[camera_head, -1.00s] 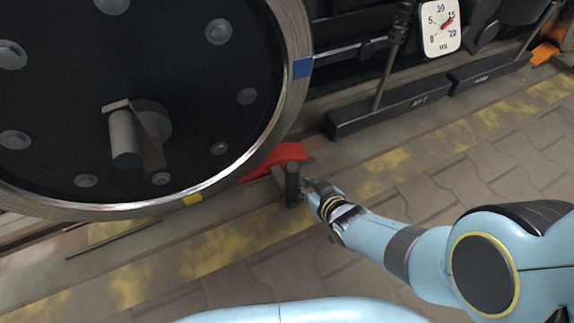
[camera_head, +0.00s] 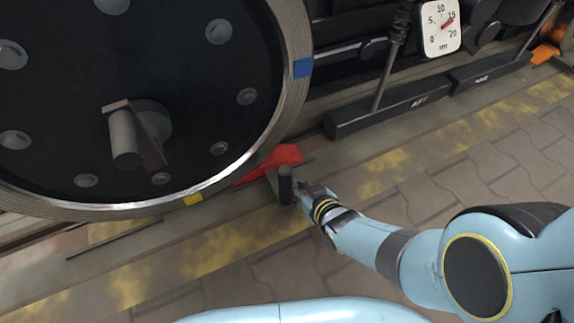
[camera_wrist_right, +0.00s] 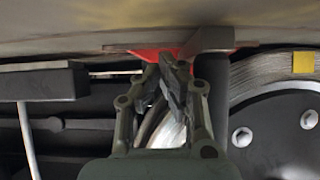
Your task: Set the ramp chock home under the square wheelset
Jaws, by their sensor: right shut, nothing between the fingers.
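The red ramp chock (camera_head: 274,163) lies low against the right lower side of the large dark wheel (camera_head: 60,100); whether it touches the rim is hard to tell. A dark grey upright handle (camera_head: 286,188) stands at its near side. My right gripper (camera_head: 300,191) is just right of this handle, with its fingers shut and nothing between them. In the right wrist view, the shut fingers (camera_wrist_right: 174,75) are close to the red chock (camera_wrist_right: 150,54) and the grey handle (camera_wrist_right: 212,40). My left gripper is out of view.
The wheel rim has a blue mark (camera_head: 303,67) and a yellow mark (camera_head: 193,199). A black bar (camera_head: 375,112) lies right of the chock, below a round-scaled gauge (camera_head: 440,27). An orange piece (camera_head: 545,53) is at far right. The paving (camera_head: 440,190) is open.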

